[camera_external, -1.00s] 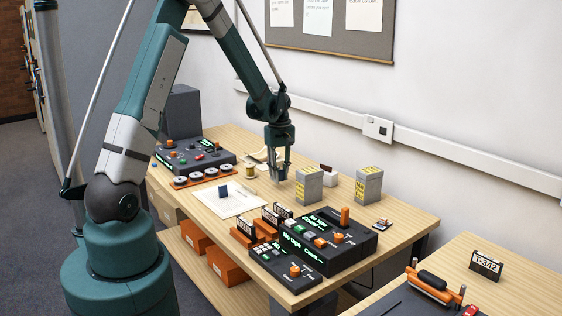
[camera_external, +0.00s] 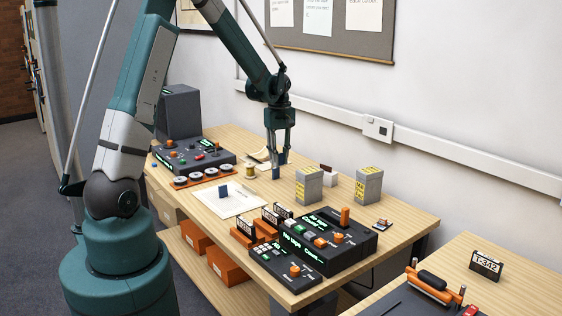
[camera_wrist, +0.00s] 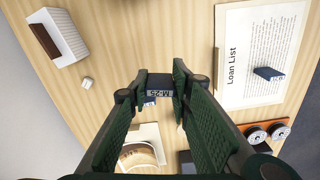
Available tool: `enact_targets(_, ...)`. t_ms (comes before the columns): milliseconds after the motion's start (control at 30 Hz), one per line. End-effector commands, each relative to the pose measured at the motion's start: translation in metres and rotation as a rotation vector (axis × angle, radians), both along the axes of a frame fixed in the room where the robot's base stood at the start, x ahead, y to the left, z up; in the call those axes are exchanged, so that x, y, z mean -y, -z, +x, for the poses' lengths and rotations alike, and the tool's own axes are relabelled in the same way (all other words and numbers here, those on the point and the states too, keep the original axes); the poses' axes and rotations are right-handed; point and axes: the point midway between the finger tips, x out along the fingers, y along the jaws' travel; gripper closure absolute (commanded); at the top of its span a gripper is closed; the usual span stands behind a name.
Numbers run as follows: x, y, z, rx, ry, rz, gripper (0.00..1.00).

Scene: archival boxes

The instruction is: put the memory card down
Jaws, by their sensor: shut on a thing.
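A dark blue memory card (camera_external: 276,173) is between the fingertips of my gripper (camera_external: 279,165), which is shut on it. In the wrist view the card (camera_wrist: 160,84) shows the label "M-25" and sits between the green finger pads of my gripper (camera_wrist: 158,92). The card is just over the wooden table; I cannot tell whether it touches it.
Two grey boxes with yellow labels (camera_external: 309,186) (camera_external: 368,187) stand to the right. Dark consoles (camera_external: 325,237) fill the front. Bare wood lies around my gripper.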

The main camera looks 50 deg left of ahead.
Motion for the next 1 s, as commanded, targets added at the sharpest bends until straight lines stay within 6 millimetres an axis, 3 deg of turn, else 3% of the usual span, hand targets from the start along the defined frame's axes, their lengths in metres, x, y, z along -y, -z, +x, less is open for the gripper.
enact_targets(467, -0.003, -0.001, -0.011, 0.000, -0.030, 0.000, 0.88)
enact_targets(667, -0.011, -0.003, -0.043, 0.000, -0.115, 0.000, 0.88)
enact_targets(1000, -0.023, -0.007, -0.131, 0.001, -0.354, 0.000, 0.88)
